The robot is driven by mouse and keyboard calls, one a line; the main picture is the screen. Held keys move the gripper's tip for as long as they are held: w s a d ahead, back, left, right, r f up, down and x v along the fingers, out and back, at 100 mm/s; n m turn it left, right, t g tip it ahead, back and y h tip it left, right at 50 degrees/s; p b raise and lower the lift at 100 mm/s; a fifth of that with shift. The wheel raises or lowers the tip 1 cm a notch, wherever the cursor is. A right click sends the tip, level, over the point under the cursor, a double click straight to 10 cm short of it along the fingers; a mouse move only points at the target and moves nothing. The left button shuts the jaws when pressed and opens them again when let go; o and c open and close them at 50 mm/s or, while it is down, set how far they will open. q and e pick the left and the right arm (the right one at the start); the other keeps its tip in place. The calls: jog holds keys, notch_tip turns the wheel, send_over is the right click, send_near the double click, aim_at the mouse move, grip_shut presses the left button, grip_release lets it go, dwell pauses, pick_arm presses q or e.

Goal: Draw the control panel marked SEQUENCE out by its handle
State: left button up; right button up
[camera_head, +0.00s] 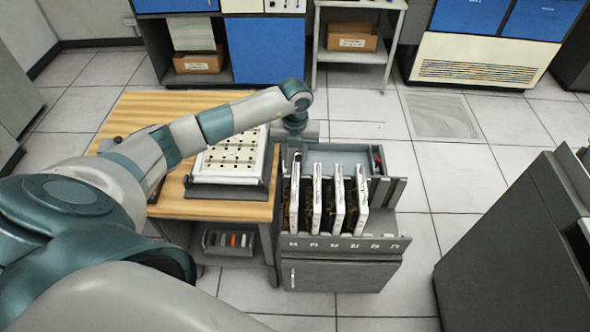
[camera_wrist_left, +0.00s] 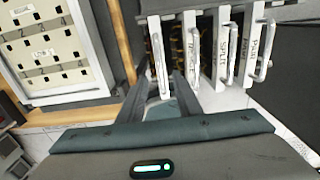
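Several white control panels (camera_head: 338,196) stand upright side by side in a grey rack (camera_head: 342,243). In the left wrist view they show as narrow white edges with labels and bar handles. One label reads SPLIT, on a panel (camera_wrist_left: 222,48) right of the middle; I cannot read SEQUENCE on any label. My left gripper (camera_wrist_left: 158,88) is open. Its fingers lie on either side of the lower part of the leftmost panel's handle (camera_wrist_left: 158,58), with no visible grip. In the head view my left gripper (camera_head: 297,132) is at the rack's left back corner, partly hidden by its wrist. My right gripper is out of view.
A wooden table (camera_head: 120,118) left of the rack bears a white perforated board (camera_head: 230,160), which shows in the left wrist view (camera_wrist_left: 50,52). A dark cabinet (camera_head: 510,250) stands at the right. Tiled floor is clear between the rack and that cabinet.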

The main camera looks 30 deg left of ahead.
aim_at(295, 177)
pick_arm(q)
jog(key=shift+f+b, duration=3)
jog(key=shift+f, duration=1.35)
jog(key=shift+c, duration=0.3)
grip_shut()
